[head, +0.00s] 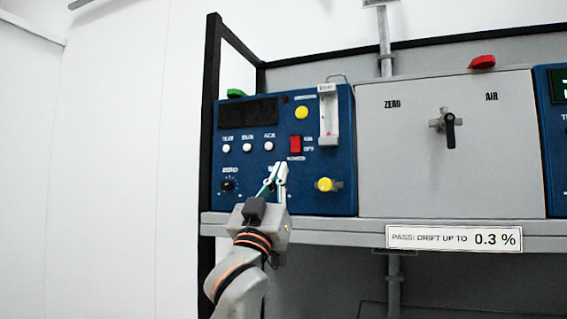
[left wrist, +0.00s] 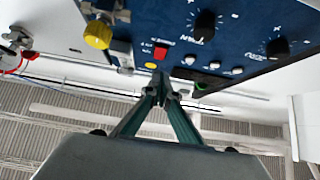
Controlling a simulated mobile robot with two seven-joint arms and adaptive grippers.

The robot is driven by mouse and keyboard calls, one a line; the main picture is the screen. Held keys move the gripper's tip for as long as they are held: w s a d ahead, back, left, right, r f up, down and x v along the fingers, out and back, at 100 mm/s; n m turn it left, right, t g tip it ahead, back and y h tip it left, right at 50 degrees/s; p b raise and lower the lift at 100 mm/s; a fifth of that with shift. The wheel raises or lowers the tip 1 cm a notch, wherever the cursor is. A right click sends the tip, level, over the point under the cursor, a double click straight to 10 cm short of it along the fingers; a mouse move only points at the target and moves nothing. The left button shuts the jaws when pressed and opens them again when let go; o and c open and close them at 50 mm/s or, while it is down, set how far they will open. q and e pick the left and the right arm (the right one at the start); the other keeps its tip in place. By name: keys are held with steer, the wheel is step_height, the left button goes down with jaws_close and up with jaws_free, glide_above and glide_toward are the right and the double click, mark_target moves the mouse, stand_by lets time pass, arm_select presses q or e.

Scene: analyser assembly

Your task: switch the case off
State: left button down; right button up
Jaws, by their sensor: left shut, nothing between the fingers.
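The blue case (head: 240,174) stands at the left end of the shelf, and its display window (head: 248,111) is dark. Its red switch (head: 296,144) sits right of the row of white buttons; it also shows in the left wrist view (left wrist: 161,52). I cannot tell which way the switch is tipped. My left gripper (head: 280,166) is shut and empty, just below and left of the switch in the head view. In the left wrist view its fingertips (left wrist: 161,80) meet near the switch; I cannot tell whether they touch the panel. My right gripper is not in view.
A yellow knob (head: 325,185), a yellow button (head: 302,112) and a flow tube (head: 328,115) are on the same panel. A grey panel with a black-handled valve (head: 449,130) stands to the right. The shelf edge (head: 290,226) runs below the case.

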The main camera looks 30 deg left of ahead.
arm_select(q)
steer(key=shift+b+v, duration=0.3)
steer(key=shift+v, duration=1.7)
steer(key=shift+f, duration=0.1)
steer(key=w+d+f+m+g+h, duration=0.25)
steer(key=w+f, duration=0.35)
steer(key=f, duration=0.6)
steer(key=w+d+f+m+g+h, duration=0.1)
steer(key=d+f+m+g+h, duration=0.15)
steer(key=f, duration=1.45)
steer(key=w+d+f+m+g+h, duration=0.1)
steer(key=d+f+g+h, duration=0.2)
steer(key=f, duration=1.4)
steer(key=s+d+f+g, duration=0.2)
steer(key=s+f, duration=0.3)
steer(key=f, duration=0.5)
steer(key=s+d+f+g, duration=0.25)
steer(key=s+f, duration=0.25)
steer(key=f, duration=0.5)
steer(key=s+d+f+m+g, duration=0.1)
steer(key=s+d+f+g, duration=0.2)
steer(key=s+f, duration=1.3)
steer(key=shift+s+d+f+h, duration=0.4)
steer(key=shift+s+d, duration=0.2)
steer(key=shift+s, duration=0.5)
